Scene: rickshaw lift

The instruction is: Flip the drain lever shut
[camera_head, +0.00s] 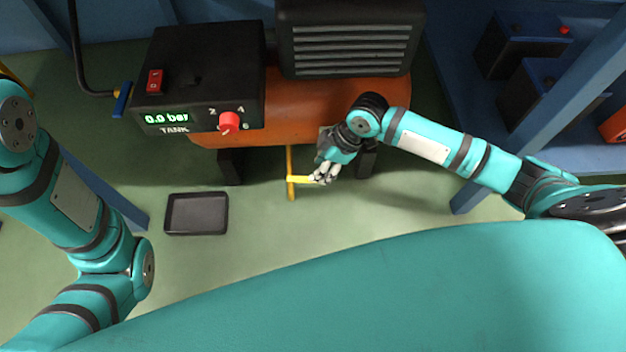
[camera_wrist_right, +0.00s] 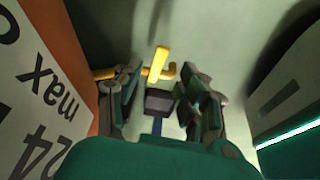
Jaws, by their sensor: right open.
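The yellow drain lever (camera_head: 302,180) sticks out to the right, across a yellow drain pipe (camera_head: 290,160) below the orange tank (camera_head: 300,97). My right gripper (camera_head: 322,178) is at the right end of the lever, with its fingertips close to it. In the right wrist view, yellow lever and pipe parts (camera_wrist_right: 159,63) show just beyond and between the fingers of my right gripper (camera_wrist_right: 163,88), which are spread apart. I cannot tell whether a finger touches the lever. My left arm is at the left of the head view, but its gripper is out of view.
A black control box (camera_head: 200,80) reading 0.0 bar, with a red knob (camera_head: 229,122), stands at the tank's left. A dark tray (camera_head: 196,214) lies on the green floor left of the pipe. A blue shelf (camera_head: 590,150) with batteries is on the right.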

